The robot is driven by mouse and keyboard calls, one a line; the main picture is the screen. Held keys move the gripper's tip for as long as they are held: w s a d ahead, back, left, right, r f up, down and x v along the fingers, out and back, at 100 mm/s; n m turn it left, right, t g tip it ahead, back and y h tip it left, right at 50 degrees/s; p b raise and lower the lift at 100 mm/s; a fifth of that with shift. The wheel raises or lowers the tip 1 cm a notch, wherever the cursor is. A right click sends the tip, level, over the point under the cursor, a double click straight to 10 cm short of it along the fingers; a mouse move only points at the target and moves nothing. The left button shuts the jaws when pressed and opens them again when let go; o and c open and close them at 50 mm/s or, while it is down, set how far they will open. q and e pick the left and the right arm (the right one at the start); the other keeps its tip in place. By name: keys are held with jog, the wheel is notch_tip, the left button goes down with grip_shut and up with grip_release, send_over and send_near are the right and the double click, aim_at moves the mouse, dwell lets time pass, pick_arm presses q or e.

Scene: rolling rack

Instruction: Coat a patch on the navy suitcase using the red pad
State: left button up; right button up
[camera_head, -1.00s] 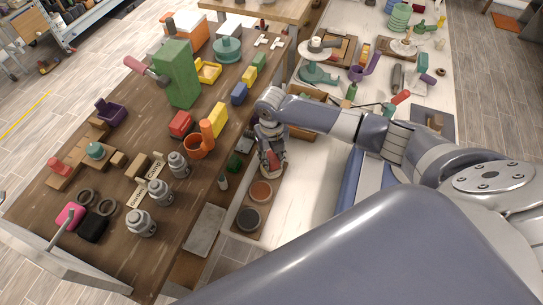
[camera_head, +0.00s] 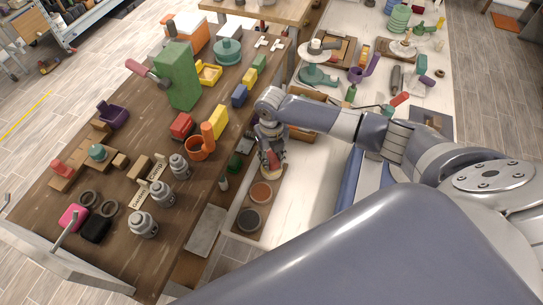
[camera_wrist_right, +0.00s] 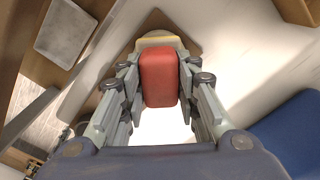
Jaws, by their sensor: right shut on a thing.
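A dark blue surface (camera_wrist_right: 288,135), likely the navy suitcase, lies at the right of the wrist view, apart from the pad. A blue upright side (camera_head: 347,186) shows under my right arm in the head view, mostly hidden. My left gripper is out of view.
A brown tray (camera_head: 236,232) holds a reddish disc (camera_head: 261,192) and a dark disc (camera_head: 249,219) just below the gripper. The wooden bench (camera_head: 120,255) at left carries grey canisters, an orange mug (camera_head: 200,147) and blocks. White tabletop (camera_head: 300,175) is bare right of the gripper.

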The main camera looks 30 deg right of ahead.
aim_at(271, 157)
jog(key=shift+r+p, duration=2.45)
jog(key=shift+r, duration=0.55)
jog(key=shift+a, duration=0.1)
